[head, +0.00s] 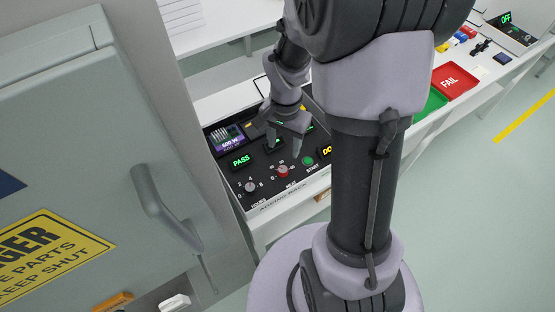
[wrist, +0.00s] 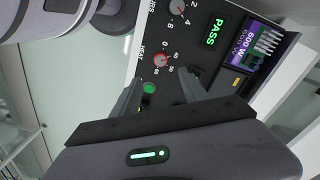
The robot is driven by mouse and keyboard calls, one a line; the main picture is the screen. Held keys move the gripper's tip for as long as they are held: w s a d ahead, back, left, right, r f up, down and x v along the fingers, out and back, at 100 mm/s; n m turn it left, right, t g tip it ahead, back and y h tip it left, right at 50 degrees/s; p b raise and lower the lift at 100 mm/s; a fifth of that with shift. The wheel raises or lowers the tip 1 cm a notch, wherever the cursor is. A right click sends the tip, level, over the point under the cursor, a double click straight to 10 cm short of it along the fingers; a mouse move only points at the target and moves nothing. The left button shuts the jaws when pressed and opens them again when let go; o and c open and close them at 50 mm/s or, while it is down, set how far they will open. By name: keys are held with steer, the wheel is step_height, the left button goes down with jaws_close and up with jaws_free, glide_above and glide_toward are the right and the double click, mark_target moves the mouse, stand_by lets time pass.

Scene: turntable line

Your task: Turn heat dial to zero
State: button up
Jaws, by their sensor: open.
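The heat dial, a red knob with a pale top and printed numbers around it, is on the black control panel in the head view (head: 283,171) and in the wrist view (wrist: 161,60). Its exact setting is too small to read. My gripper is open and empty above the panel in the head view (head: 283,150). In the wrist view my gripper's fingers (wrist: 161,82) are spread, with the heat dial just beyond the gap between their tips. No contact with the dial shows.
A grey hours dial (head: 250,187) and a green start button (head: 308,161) flank the heat dial. A grey cabinet door handle (head: 160,205) stands close at left. A red FAIL tray (head: 454,81) is farther right.

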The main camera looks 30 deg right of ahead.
mark_target(283, 169)
step_height(283, 169, down, 12)
steer(key=b, duration=0.3)
steer(key=shift+r, duration=0.15)
jaws_close()
steer(key=n, duration=0.6)
steer(key=shift+n, duration=0.3)
steer(key=n+p, duration=0.1)
steer(key=n, duration=0.4)
steer(key=shift+n, duration=0.3)
